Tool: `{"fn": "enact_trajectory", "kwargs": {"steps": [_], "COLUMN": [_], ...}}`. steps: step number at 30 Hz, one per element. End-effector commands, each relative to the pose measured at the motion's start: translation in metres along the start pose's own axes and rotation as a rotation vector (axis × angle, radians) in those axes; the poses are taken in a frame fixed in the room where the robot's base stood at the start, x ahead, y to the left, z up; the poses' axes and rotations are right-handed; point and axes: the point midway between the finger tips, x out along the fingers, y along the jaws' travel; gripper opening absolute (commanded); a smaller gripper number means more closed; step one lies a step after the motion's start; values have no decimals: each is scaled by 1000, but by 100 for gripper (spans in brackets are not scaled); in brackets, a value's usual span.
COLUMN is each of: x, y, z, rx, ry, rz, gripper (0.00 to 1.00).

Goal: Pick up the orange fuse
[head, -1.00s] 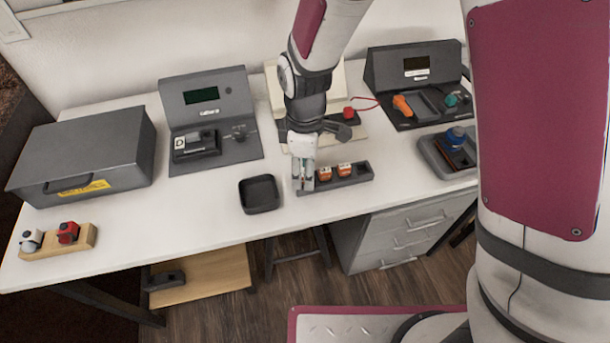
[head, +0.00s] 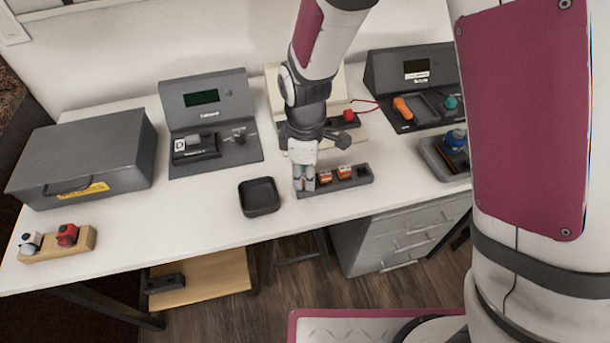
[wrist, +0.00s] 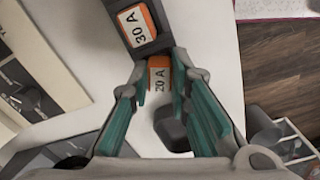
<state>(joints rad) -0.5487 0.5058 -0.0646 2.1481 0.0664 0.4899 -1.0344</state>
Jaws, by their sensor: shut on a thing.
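In the wrist view, an orange fuse marked 20 A (wrist: 159,76) is between the tips of my gripper (wrist: 160,84), whose teal-padded fingers are shut on it. A second orange fuse, marked 30 A (wrist: 136,24), sits in the dark rack (wrist: 155,48). In the head view, my gripper (head: 304,186) points down at the left end of the dark rack (head: 364,177). Two orange fuses stand in the rack to its right, one nearer (head: 324,177) and one farther (head: 344,171). The fingers hide the held fuse there. I cannot tell whether it is clear of its slot.
A small empty black tray (head: 259,197) stands just left of the gripper. A grey case (head: 85,150) and a wooden block with white and red parts (head: 57,244) are at the left. Device stations line the back. The white table's front middle is clear.

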Motion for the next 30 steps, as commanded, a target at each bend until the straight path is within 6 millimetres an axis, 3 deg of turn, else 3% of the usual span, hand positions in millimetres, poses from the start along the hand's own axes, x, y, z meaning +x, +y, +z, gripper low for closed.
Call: {"fn": "enact_trajectory", "kwargs": {"steps": [10, 21, 30], "x": [-38, -42, -48], "y": [0, -79, -126], "z": [0, 34, 54], "rx": [0, -1, 0], "ry": [3, 0, -1], "rz": [4, 0, -1], "gripper": [0, 0, 0]}}
